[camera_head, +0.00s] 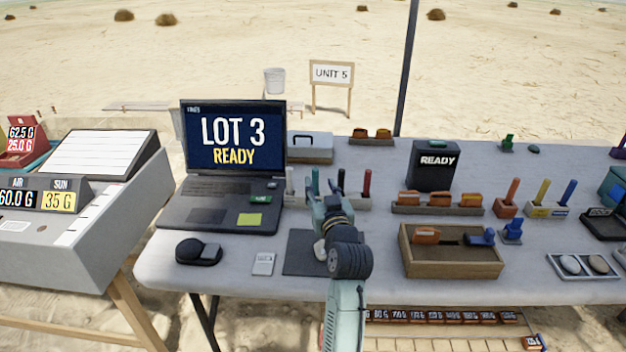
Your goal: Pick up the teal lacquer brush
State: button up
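A slim teal upright handle (315,179), which looks like the teal lacquer brush, stands in a pale holder behind my gripper. Its lower part is hidden by my gripper. A dark handle (340,180) and a red handle (367,182) stand to its right, and a pale one (290,182) to its left. My gripper (323,203) is over the table at the far side of a dark mat (300,255), just in front of the teal handle in the picture. My arm hides its fingertips, so I cannot tell whether it touches the handle or is open.
A laptop (235,150) reading "LOT 3 READY" stands on the left, with a mouse (198,251) and a white card (263,263) before it. A wooden tray (452,268), a dark box (434,170) and several holders fill the right. A dark pole (407,70) rises behind the table.

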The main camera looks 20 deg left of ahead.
aim_at(316, 174)
jog(key=p+x, duration=0.1)
jog(key=x, duration=0.2)
jog(key=shift+w+a+r, duration=0.1)
jog(key=shift+w+a, duration=0.05)
jog(key=shift+w, duration=0.1)
jog(key=shift+f+p+x, duration=0.15)
jog(key=shift+p+x, duration=0.25)
jog(key=shift+x, duration=0.75)
jog(key=shift+f+p+x, duration=0.2)
jog(key=shift+p+x, duration=0.2)
jog(key=shift+x, duration=0.75)
jog(key=shift+c, duration=0.6)
grip_shut()
